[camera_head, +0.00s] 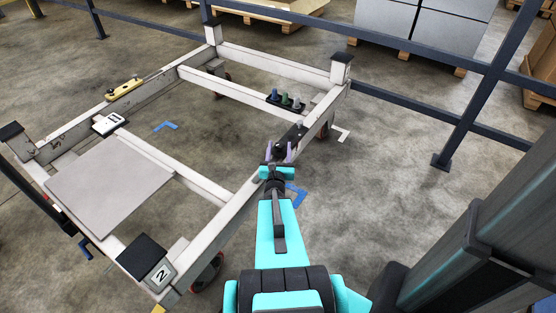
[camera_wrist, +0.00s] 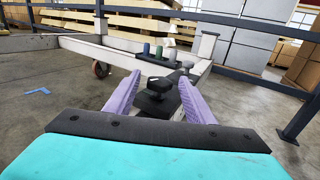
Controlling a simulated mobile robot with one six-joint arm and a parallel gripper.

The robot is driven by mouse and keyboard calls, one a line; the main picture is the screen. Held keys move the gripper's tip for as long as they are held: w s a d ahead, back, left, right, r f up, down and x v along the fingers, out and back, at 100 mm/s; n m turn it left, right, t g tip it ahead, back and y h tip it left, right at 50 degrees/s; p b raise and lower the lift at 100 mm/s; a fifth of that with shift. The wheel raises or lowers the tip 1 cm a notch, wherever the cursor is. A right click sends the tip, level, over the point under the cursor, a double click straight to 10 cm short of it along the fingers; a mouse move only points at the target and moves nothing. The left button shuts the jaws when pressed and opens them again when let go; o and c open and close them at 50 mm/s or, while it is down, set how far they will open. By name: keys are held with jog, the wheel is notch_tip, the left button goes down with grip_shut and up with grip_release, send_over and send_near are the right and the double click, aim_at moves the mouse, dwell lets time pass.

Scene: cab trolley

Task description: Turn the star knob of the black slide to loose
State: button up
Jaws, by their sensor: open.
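The black slide (camera_head: 297,132) lies on the near right rail of the white trolley frame (camera_head: 232,208). It also shows in the wrist view (camera_wrist: 151,106), running away from me between the fingers. Its dark star knob (camera_wrist: 160,84) stands up between the two purple fingers. My gripper (camera_wrist: 158,79) is open, with one finger on each side of the knob. Whether either finger touches the knob I cannot tell. In the head view my gripper (camera_head: 278,151) is at the slide's near end, and the knob is hard to make out there.
A black holder with blue, green and grey pegs (camera_head: 285,100) sits just beyond the slide. A grey plate (camera_head: 108,185), a white device (camera_head: 108,124) and a yellow bar (camera_head: 125,89) are on the trolley's left part. A dark blue railing (camera_head: 440,145) stands behind, at the right.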

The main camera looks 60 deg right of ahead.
jog(key=p+v, duration=0.7)
jog(key=v, duration=0.1)
jog(key=shift+p, duration=0.3)
dwell(0.3)
jog(key=shift+f, duration=0.1)
